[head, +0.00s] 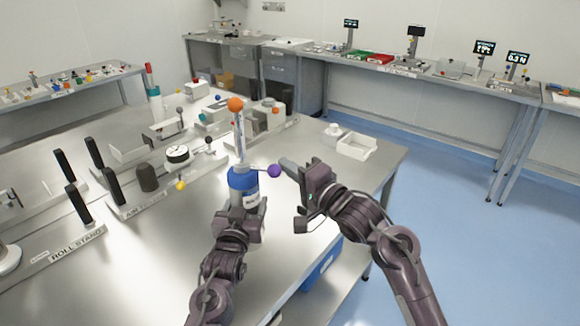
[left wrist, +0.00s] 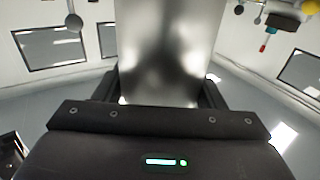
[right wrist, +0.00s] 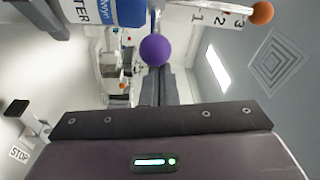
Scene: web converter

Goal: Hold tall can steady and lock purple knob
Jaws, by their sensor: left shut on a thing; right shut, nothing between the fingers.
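The tall can (head: 243,184) stands upright on the steel table, with a blue band, a white label and a scaled column topped by an orange ball (head: 235,104). A purple knob (head: 274,171) sticks out to its right on a thin rod. My left gripper (head: 241,212) is shut on the lower part of the can; a grey metal surface (left wrist: 168,45) fills its wrist view. My right gripper (head: 287,170) is shut and empty, its fingertips close to the knob's right side. In the right wrist view the knob (right wrist: 155,50) sits just beyond the fingertips; contact cannot be told.
Roll stand parts with black handles (head: 78,203) stand at left. A dial device (head: 178,154) and a yellow ball (head: 181,186) are behind the can to its left. A white open tray (head: 357,147) lies at the right table edge.

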